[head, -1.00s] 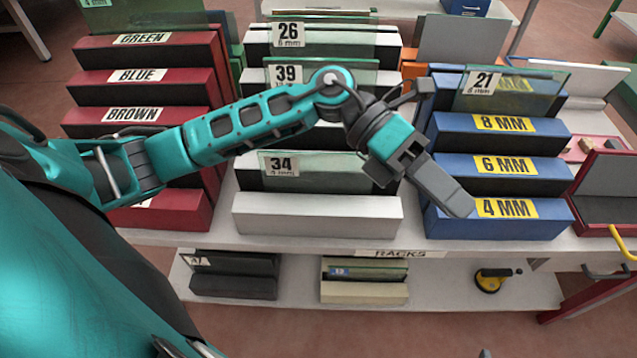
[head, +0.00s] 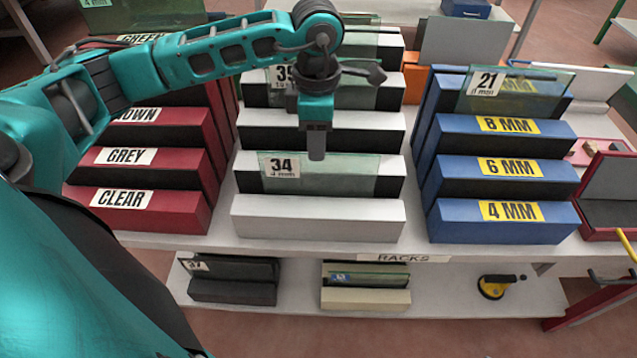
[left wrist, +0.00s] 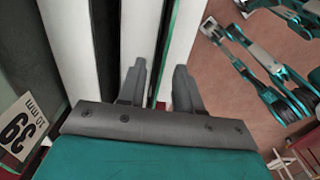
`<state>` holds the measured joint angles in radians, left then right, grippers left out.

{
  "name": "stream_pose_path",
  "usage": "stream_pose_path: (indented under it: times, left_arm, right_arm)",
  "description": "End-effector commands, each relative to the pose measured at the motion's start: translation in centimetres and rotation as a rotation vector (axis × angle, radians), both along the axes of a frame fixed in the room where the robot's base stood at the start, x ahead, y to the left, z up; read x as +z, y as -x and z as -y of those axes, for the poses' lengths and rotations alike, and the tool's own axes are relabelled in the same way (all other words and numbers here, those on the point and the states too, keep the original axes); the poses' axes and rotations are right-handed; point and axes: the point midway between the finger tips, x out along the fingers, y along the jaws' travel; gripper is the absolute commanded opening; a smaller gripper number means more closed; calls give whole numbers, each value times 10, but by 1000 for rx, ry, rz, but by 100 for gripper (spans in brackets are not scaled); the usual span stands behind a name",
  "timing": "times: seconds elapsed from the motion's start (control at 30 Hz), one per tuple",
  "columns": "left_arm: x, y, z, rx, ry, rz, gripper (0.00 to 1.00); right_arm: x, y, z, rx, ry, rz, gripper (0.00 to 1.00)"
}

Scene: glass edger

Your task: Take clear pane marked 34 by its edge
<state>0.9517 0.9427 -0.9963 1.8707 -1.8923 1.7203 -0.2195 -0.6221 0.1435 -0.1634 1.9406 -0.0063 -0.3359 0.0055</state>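The clear pane marked 34 (head: 330,175) stands upright in the front slot of the white rack (head: 318,218), its label at the upper left. My left gripper (head: 317,156) points down at the pane's top edge, right of the label. In the left wrist view the two fingers of the left gripper (left wrist: 158,88) are apart, and a thin green glass edge (left wrist: 164,52) shows between them. I cannot tell whether the fingertips reach below the edge.
Pane 39 (left wrist: 20,128) stands further back, partly behind my arm. Red racks (head: 150,200) are on the left and blue racks (head: 505,220) with pane 21 (head: 515,92) on the right. A lower shelf holds more racks and a yellow-black tool (head: 493,287).

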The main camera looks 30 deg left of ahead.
Motion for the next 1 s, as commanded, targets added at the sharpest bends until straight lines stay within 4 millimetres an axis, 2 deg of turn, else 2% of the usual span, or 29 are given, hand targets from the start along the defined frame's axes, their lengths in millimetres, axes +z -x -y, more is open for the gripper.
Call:
stream_pose_path:
  times: [0.17,0.4,0.5,0.77,1.0]
  left_arm:
    - [-13,0,1,-1,1,-2,34]
    - [-48,2,4,0,2,-3,34]
    - [-57,2,4,0,3,-1,34]
    - [-59,2,4,-1,2,0,34]
    - [-59,2,4,-1,2,0,11]
  right_arm:
    - [0,0,0,0,0,-1,43]
    - [1,1,0,-1,0,-3,43]
    - [1,1,0,-1,0,-3,43]
    - [1,2,0,-1,1,-4,43]
    - [1,2,0,-1,1,-4,43]
